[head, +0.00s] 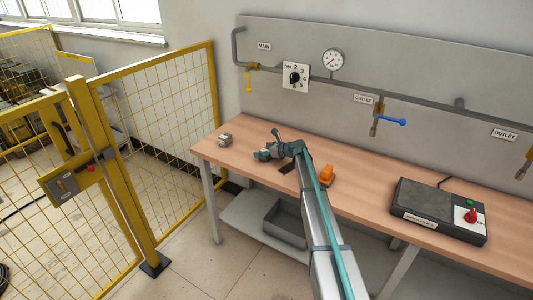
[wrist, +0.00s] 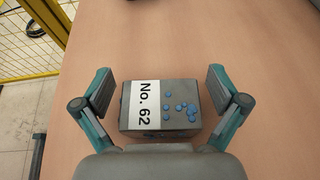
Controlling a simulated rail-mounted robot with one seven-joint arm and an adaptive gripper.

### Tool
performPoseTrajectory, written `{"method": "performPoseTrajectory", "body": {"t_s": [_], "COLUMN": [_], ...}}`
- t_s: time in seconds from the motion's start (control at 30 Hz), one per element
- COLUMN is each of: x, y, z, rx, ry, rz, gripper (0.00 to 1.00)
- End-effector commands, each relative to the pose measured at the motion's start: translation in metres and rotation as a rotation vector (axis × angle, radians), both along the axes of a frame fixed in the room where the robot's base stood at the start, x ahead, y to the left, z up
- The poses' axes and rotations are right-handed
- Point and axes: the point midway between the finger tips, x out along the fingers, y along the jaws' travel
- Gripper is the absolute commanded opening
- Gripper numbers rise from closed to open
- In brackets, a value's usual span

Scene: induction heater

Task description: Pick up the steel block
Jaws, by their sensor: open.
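The steel block (head: 225,140) is a small grey box near the left end of the wooden workbench (head: 360,178). In the wrist view the block (wrist: 182,106) shows a white label reading "No. 62" and a cluster of blue dots on its top. My gripper (head: 260,154) is open and empty, to the right of the block in the head view, with a gap between them. In the wrist view my gripper (wrist: 160,92) has one finger on each side of the block's outline, with bench surface visible between each finger and the block.
An orange object (head: 327,175) stands right of my arm. A dark box with a red knob (head: 438,210) is at the bench's right. A panel with pipes and valves (head: 420,85) rises behind. A yellow mesh fence (head: 160,100) stands left. A grey bin (head: 285,224) sits on the lower shelf.

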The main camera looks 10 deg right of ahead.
Motion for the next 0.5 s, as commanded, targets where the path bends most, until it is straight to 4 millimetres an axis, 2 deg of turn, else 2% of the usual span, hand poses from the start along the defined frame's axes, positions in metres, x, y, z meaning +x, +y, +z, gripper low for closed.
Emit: {"method": "performPoseTrajectory", "body": {"t_s": [0.13, 0.5], "x": [-0.0006, -0.0008], "y": [-0.0001, -0.0002], "z": [-0.0004, -0.0004], "rx": [0.000, 0.000], "ry": [0.000, 0.000], "rz": [0.000, 0.000], "gripper": [0.97, 0.35]}}
